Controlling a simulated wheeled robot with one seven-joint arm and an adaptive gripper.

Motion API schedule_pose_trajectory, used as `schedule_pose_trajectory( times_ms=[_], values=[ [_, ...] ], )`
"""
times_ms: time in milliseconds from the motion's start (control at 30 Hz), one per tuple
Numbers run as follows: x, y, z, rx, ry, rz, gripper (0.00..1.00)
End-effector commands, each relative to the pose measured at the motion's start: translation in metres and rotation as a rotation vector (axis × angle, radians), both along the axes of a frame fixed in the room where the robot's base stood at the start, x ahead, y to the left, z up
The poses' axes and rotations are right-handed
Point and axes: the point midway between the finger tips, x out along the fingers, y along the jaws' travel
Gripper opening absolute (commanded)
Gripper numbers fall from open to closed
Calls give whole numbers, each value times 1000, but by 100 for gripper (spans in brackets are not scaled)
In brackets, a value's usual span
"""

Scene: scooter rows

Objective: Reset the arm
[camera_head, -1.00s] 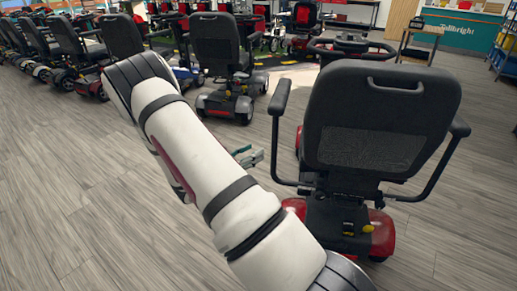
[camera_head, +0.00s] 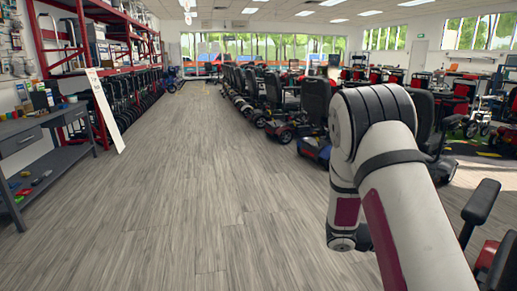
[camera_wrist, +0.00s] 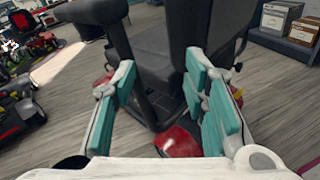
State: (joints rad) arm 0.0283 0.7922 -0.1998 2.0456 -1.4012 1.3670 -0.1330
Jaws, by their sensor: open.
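My gripper (camera_wrist: 160,75) is open, its teal-padded fingers spread apart with nothing held between them. In the wrist view a scooter with a dark seat and red body (camera_wrist: 178,142) lies beyond and between the fingers; I cannot tell whether they touch it. In the head view my white arm fills the right side, with a bent joint near the middle right. The gripper is hidden in that view. A black armrest (camera_head: 481,200) of a close scooter shows at the right edge.
A row of mobility scooters (camera_head: 272,100) runs back behind my arm. A grey workbench (camera_head: 55,118) and red shelving (camera_head: 105,15) stand at left, with a leaning white board (camera_head: 104,110). The wide wood-look floor (camera_head: 170,200) between is clear. Boxes (camera_wrist: 280,15) show in the wrist view.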

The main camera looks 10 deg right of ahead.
Motion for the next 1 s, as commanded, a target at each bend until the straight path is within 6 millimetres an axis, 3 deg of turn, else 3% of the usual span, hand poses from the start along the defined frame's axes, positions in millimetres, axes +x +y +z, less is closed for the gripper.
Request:
schedule_pose_trajectory(
  times_ms=[100, 400, 700, 1000],
  values=[
    [-25, 18, 35, 53, -136, -101, 40],
    [-94, 75, 90, 220, -436, -339, 40],
    [-160, 143, 119, 434, -705, -544, 40],
    [-218, 218, 130, 690, -934, -720, 40]
  ],
)
